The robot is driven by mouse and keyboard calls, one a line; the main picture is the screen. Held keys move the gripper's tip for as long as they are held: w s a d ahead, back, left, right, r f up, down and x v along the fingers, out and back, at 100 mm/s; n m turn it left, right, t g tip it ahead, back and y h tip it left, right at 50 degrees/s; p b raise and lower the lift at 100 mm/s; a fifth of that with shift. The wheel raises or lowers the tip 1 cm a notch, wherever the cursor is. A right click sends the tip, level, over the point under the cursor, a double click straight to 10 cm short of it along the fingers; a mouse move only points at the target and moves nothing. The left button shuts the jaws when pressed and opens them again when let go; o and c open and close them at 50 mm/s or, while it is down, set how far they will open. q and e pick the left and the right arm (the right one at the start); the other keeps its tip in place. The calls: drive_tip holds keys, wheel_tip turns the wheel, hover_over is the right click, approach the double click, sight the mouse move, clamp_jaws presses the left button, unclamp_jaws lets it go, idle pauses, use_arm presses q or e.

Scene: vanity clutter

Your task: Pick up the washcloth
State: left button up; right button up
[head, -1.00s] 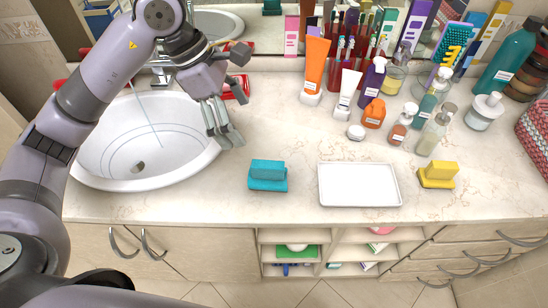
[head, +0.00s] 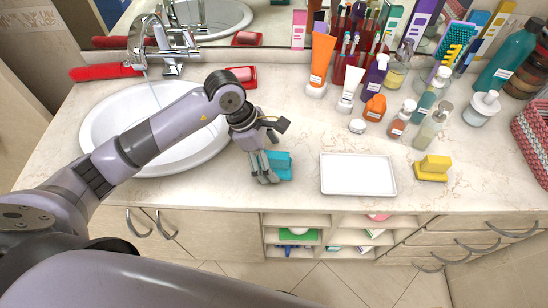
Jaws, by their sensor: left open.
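A teal folded cloth-like piece (head: 284,164) with a raised upper part lies on the counter, right of the sink. A yellow piece (head: 433,168) of like shape lies right of the tray; I cannot tell from looks alone which is the washcloth. My left gripper (head: 265,178) is open and points down at the teal piece's left side. Its fingers hide part of the teal piece, and I cannot tell whether they touch it. My right gripper is not in view.
An empty white tray (head: 358,190) lies between the two pieces. The sink (head: 190,155) is under my left arm. Bottles, tubes and brushes crowd the back right, with a soap dispenser (head: 434,128) nearest the yellow piece. The counter's front edge is close.

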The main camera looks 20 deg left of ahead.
use_arm(q)
drive_tip(key=shift+x, duration=0.9)
drive_tip(key=shift+r, duration=0.1)
drive_tip(key=c, duration=1.2)
